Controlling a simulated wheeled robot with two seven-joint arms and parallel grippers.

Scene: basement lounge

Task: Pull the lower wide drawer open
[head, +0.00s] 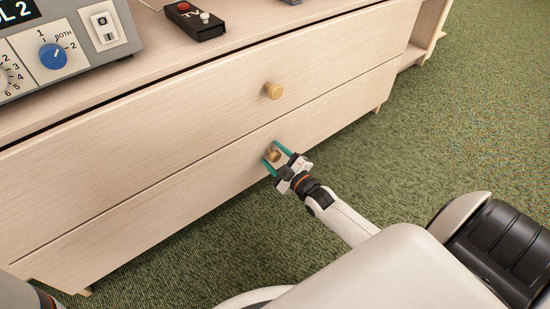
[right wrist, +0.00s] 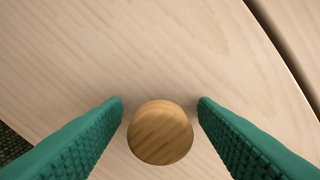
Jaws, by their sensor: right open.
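The lower wide drawer (head: 200,199) is a pale wood front that looks closed, below the upper drawer. Its round wooden knob (head: 273,155) sits between the two green fingers of my right gripper (head: 276,152). In the right wrist view the knob (right wrist: 160,133) stands between the open fingers (right wrist: 160,104), with a gap on each side. The fingers do not grip it. The drawer front (right wrist: 150,50) fills the space behind the knob. My left gripper is not in view.
The upper drawer (head: 170,117) has its own round knob (head: 273,90) and looks closed. On the dresser top are a grey control box (head: 75,50) and a small black switch box (head: 195,20). Green carpet (head: 460,120) lies clear in front and to the right.

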